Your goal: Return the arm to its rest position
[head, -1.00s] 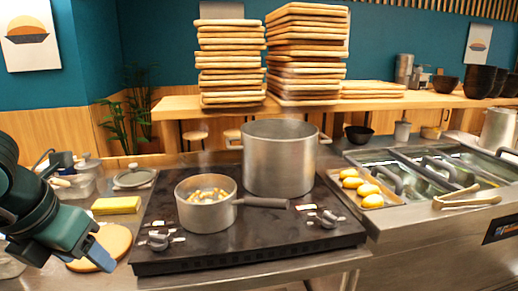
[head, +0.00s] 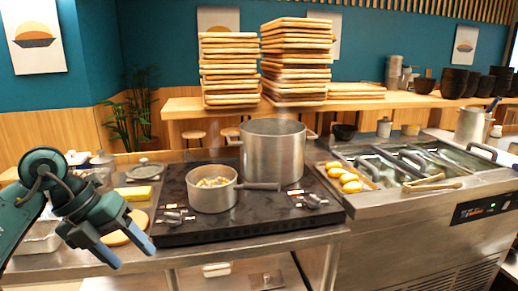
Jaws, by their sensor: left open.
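My left gripper (head: 130,256) is at the lower left of the head view. Its two blue-tipped fingers are apart with nothing between them. It hangs by the counter's front edge, in front of a round wooden board (head: 124,232) that it partly covers. My left arm comes in from the left edge, bent at a round joint. A small saucepan (head: 213,198) with beans in it sits on the black stove (head: 190,235), to the right of the gripper and apart from it. My right gripper does not show.
A large pot (head: 273,155) stands on the stove behind the saucepan. A yellow sponge (head: 139,194) and a lidded container (head: 145,171) are left of the stove. A tray of yellow pieces (head: 349,185) and tongs (head: 432,185) lie to the right.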

